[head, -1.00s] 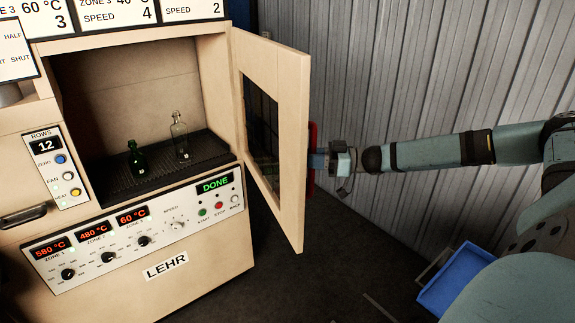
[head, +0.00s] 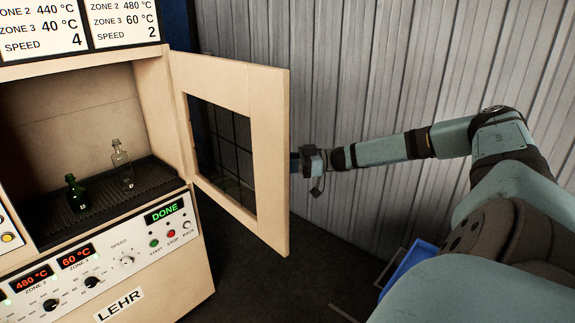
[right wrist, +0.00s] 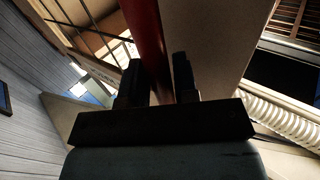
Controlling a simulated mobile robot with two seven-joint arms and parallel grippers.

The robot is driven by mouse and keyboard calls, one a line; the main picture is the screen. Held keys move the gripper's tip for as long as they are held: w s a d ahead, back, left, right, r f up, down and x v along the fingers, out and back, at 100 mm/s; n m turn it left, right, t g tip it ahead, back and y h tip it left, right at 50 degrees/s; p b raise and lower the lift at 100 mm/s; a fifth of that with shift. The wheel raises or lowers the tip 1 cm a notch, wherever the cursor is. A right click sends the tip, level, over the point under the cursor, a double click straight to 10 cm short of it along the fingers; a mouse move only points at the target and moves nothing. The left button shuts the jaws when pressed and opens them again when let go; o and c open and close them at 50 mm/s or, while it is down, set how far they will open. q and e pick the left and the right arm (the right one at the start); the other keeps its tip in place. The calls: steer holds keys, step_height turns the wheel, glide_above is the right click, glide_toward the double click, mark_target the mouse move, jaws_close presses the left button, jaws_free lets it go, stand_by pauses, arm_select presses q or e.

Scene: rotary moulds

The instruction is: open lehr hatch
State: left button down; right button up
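The lehr hatch (head: 271,150) is a beige door with a dark meshed window, hinged at the right side of the lehr opening. It stands swung well out. Its red handle (right wrist: 150,35) shows in the right wrist view and is hidden behind the door in the head view. My right gripper (right wrist: 158,78) has a finger on each side of the handle and appears closed on it. In the head view my right wrist is at the door's outer edge, with the fingers mostly hidden. My left gripper is in neither view.
Inside the lehr chamber, a green bottle (head: 75,192) and a clear bottle (head: 122,165) stand upright on the dark ribbed belt (head: 100,205). The panel display (head: 164,212) reads DONE. A corrugated wall (head: 350,60) stands behind my right arm. A blue tray (head: 405,265) is low at right.

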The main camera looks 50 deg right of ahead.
steer(key=shift+o, duration=1.2)
steer(key=shift+w, duration=0.1)
steer(key=shift+a, duration=0.1)
steer(key=shift+f, duration=0.1)
steer(key=b+v, duration=0.3)
steer(key=v, duration=1)
steer(key=shift+s+d, duration=0.25)
steer(key=shift+d, duration=0.05)
